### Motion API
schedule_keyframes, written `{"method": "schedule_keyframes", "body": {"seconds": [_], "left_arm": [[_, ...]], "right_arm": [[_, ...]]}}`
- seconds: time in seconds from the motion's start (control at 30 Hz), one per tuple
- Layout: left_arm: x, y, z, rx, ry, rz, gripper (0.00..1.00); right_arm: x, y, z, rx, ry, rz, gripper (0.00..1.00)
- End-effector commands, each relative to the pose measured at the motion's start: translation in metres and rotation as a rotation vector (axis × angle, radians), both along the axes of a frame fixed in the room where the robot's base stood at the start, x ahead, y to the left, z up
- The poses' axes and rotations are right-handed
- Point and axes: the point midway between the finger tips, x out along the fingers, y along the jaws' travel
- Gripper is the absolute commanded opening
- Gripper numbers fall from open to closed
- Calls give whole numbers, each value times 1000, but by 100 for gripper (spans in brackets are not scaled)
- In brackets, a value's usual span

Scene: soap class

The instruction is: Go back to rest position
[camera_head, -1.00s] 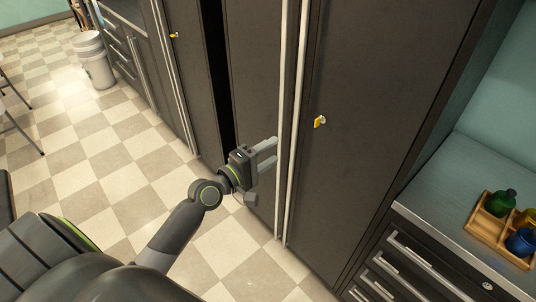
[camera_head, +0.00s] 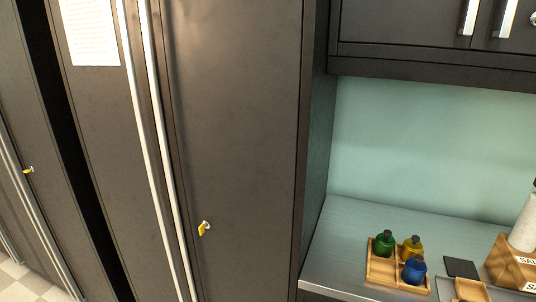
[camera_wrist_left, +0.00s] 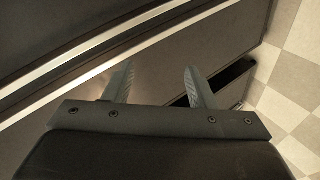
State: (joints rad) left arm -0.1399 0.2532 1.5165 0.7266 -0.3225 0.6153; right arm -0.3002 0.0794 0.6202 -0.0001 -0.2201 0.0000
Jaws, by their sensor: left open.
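My left gripper (camera_wrist_left: 158,88) shows in the left wrist view with its two fingers apart and nothing between them. Beyond the fingers are a dark cabinet front and long metal handles (camera_wrist_left: 90,55), running diagonally; I cannot tell the exact gap to them. Neither gripper is in the head view now. The head view shows the tall dark cabinet (camera_head: 240,120), shut, with two long vertical handles (camera_head: 160,150) side by side and a yellow key tag (camera_head: 203,229) in its lock.
A grey counter (camera_head: 345,225) at the right carries a wooden tray (camera_head: 380,270) with green (camera_head: 384,243), yellow (camera_head: 412,247) and blue (camera_head: 414,269) bottles. A wooden box (camera_head: 505,262) stands at the far right. Wall cupboards (camera_head: 400,30) hang above. Checkered floor (camera_wrist_left: 290,75) shows right in the wrist view.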

Motion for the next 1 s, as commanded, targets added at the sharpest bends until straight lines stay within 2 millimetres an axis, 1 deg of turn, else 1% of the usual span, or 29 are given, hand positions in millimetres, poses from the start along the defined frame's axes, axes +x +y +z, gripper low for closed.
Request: {"method": "schedule_keyframes", "body": {"seconds": [0.03, 0.07, 0.1, 0.17, 0.2, 0.27, 0.3, 0.37, 0.4, 0.47, 0.5, 0.57, 0.6, 0.7, 0.73, 0.8, 0.83, 0.9, 1.0], "left_arm": [[-20, 6, -39, 74, 76, -7, 51], [-32, 8, -58, 120, 116, -17, 51], [-49, 12, -84, 179, 172, -34, 51], [-77, 15, -120, 265, 254, -70, 51], [-98, 17, -144, 320, 311, -99, 51], [-131, 18, -176, 397, 394, -153, 51], [-154, 17, -196, 445, 449, -194, 51], [-192, 16, -223, 513, 530, -264, 51], [-218, 14, -240, 554, 582, -315, 51], [-257, 9, -262, 610, 657, -400, 51], [-282, 6, -274, 641, 701, -457, 51], [-317, 1, -288, 681, 758, -541, 51], [-338, -3, -295, 702, 789, -593, 51], [-380, -10, -307, 737, 849, -702, 51], [-389, -12, -309, 744, 860, -727, 51], [-404, -15, -312, 755, 879, -769, 51], [-408, -16, -313, 758, 883, -781, 51], [-412, -17, -314, 763, 887, -795, 51], [-412, -17, -314, 763, 887, -795, 51]], "right_arm": [[0, 0, -1, 0, 0, 0, 0], [0, 0, -1, 0, 0, 0, 0], [0, 0, -1, 0, 0, 0, 0], [0, 0, -2, 0, 0, 0, 0], [0, 0, -2, 0, 0, 0, 0], [0, 0, -2, 0, 0, 0, 0], [0, 0, -3, 0, 0, 0, 0], [0, 0, -3, 0, 0, 0, 0], [0, 0, -3, 0, 0, 0, 0], [0, 0, -4, 0, 0, 0, 0], [0, 0, -4, 0, 0, 0, 0], [0, 0, -4, 0, 0, 0, 0], [0, 0, -5, 0, 0, 0, 0], [0, 0, -5, 0, 0, 0, 0], [0, 0, -5, 0, 0, 0, 0], [0, 0, -5, 0, 0, 0, 0], [0, 0, -5, 0, 0, 0, 0], [0, 0, -5, 0, 0, 0, 0], [0, 0, -5, 0, 0, 0, 0]]}}
